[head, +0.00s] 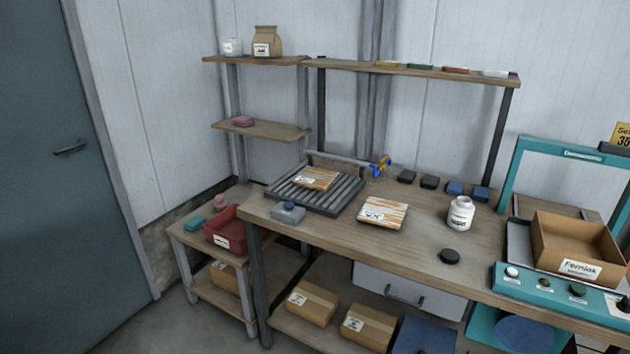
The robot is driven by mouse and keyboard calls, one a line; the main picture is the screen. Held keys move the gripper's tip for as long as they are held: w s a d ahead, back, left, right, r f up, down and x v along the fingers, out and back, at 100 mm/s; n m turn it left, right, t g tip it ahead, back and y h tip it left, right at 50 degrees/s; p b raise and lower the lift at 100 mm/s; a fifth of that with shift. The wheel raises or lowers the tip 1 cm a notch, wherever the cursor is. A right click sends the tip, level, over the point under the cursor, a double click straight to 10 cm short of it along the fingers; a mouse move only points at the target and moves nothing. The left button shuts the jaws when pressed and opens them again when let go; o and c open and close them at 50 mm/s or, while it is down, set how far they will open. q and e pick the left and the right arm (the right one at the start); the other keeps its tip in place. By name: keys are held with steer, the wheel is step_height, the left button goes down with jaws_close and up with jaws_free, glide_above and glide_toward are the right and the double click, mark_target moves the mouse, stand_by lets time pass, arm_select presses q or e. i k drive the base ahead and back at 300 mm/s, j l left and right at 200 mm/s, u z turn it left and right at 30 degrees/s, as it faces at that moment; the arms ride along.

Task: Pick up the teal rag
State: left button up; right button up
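The teal rag (195,224) appears to be the small teal folded bundle on the left end of the low side table (178,231). It lies just left of a red bin (226,231) that stands on the same table. A small pink item (220,200) sits behind it. Neither of my grippers shows in the head view, so their distance from the rag and their state cannot be seen.
The workbench (330,243) stands right of the side table and holds a roller rack (335,199), wooden boards (383,213) and a white jar (461,213). A shelf post rises behind the side table. Floor (190,325) in front of it is clear. A door (60,180) is at left.

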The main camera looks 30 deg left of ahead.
mark_target(197, 222)
steer(key=u, duration=1.7)
